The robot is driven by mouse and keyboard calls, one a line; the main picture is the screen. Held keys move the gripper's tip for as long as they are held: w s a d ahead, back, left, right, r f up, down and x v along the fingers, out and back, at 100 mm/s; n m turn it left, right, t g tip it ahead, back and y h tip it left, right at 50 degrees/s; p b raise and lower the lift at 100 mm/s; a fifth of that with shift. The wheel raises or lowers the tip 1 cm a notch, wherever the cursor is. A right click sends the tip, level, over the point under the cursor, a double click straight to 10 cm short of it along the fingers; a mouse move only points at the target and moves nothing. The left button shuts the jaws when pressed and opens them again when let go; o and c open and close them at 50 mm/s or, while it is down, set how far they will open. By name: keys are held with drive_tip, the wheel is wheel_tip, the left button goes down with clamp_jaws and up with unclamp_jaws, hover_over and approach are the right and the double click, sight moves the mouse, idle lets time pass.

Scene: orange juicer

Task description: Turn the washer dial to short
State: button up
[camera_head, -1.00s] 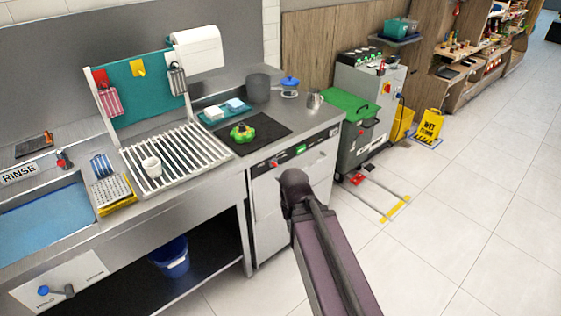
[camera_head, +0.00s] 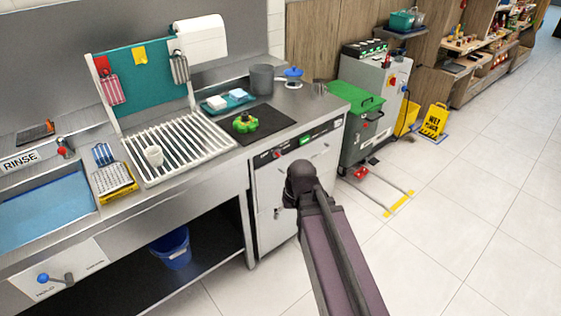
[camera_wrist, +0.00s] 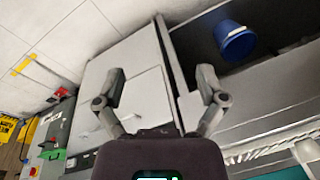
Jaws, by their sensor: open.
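The white under-counter washer (camera_head: 279,208) stands at the right end of the steel counter. Its dark control panel (camera_head: 290,150) runs along the top front, with a green display (camera_head: 305,139) and a small red-marked knob (camera_head: 277,155), likely the dial; its setting is too small to read. My arm reaches toward the washer front, and its dark end covers part of it. In the wrist view my gripper (camera_wrist: 165,84) is open and empty, its two fingers spread before the washer's pale front (camera_wrist: 140,65). The dial cannot be made out there.
A blue bucket (camera_head: 172,248) is below. A grey machine (camera_head: 372,105) stands right; the floor (camera_head: 450,240) ahead is open.

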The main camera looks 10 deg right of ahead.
drive_tip(key=w+a+f+t+y+b, duration=0.25)
drive_tip(key=w+f+y+b, duration=0.2)
drive_tip(key=w+b, duration=0.3)
drive_tip(key=m+t+y+b, duration=0.2)
drive_tip(key=m+t+b, duration=0.2)
drive_tip(key=t+b, duration=1.1)
approach(282, 157)
wheel_tip(282, 157, up, 2)
drive_tip(key=s+d+g+b, duration=0.2)
drive_tip(key=s+g, duration=0.1)
drive_tip(key=shift+r+t, duration=0.1)
drive_tip(key=shift+t, duration=0.15)
drive_tip(key=shift+w+a, duration=0.1)
drive_tip(key=shift+w, duration=0.05)
drive_tip(key=x, duration=1.3)
drive_tip(key=shift+w+a, duration=0.1)
drive_tip(key=shift+w, duration=0.2)
drive_tip(key=c, duration=1.2)
